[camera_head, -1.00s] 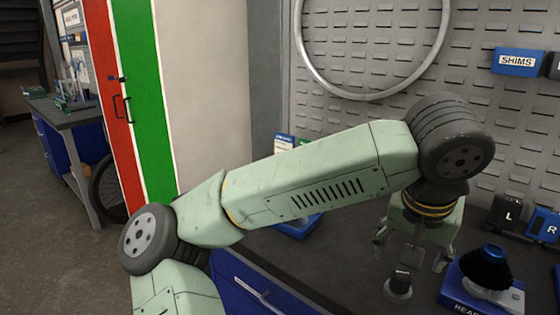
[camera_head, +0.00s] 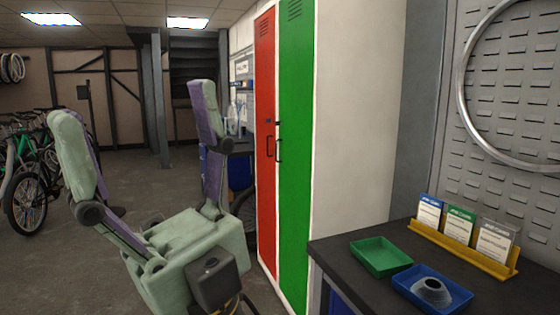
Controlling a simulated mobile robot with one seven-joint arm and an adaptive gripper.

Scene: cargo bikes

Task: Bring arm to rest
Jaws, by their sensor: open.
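My gripper (camera_head: 134,118) is large and close in the left half of the head view. Its two pale green and purple fingers point up and are spread wide apart. Nothing is between them, and the far room shows through the gap. The pale green gripper body is below the fingers, with a dark block on its near side. The rest of my arm is out of view below. The gripper appears in front of the open floor, left of the lockers and apart from the bench.
A red locker (camera_head: 266,150) and a green locker (camera_head: 296,160) stand in the middle. On the dark bench (camera_head: 345,250) at right are a green tray (camera_head: 380,257), a blue tray (camera_head: 458,300) with a grey round part, and a yellow card holder (camera_head: 465,250). Bikes (camera_head: 28,190) stand far left.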

